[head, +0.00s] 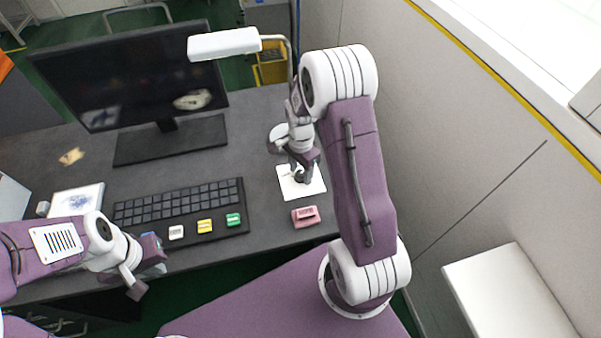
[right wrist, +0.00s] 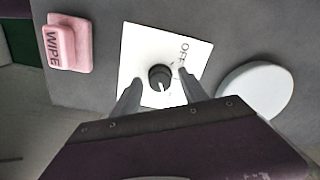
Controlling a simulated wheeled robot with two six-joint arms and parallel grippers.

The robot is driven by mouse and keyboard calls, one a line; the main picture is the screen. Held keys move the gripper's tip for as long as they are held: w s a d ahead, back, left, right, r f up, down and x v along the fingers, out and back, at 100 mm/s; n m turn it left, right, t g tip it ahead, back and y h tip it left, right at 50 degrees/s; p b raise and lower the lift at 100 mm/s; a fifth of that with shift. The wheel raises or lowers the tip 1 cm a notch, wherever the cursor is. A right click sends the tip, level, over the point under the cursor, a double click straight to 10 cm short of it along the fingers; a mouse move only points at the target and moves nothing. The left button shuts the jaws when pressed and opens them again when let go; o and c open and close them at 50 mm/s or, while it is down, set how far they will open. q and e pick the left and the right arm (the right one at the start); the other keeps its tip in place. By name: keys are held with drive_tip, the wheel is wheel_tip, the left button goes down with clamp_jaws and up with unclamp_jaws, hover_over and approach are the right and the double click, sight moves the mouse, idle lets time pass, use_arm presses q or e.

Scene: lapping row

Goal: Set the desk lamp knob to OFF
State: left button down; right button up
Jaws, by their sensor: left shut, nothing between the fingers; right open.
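The desk lamp (head: 224,44) has a white head on a thin pole, and its round white base (right wrist: 256,90) shows in the right wrist view. The dark round knob (right wrist: 159,74) sits on a white plate (right wrist: 143,40) beside the base. Its white pointer line is toward the bottom of the right wrist view, while the OFF label (right wrist: 183,54) is at the knob's upper right. My right gripper (right wrist: 159,84) is open, its fingers on either side of the knob; contact cannot be told. My left gripper (head: 146,270) is shut and empty near the desk's front edge.
A pink WIPE block (right wrist: 68,42) lies near the plate. A black keyboard (head: 178,207) with white, yellow and green blocks lies left of it. A monitor (head: 130,75) stands behind. A grey wall (head: 440,150) rises at the right.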

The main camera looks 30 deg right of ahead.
drive_tip(key=shift+f, duration=0.15)
clamp_jaws()
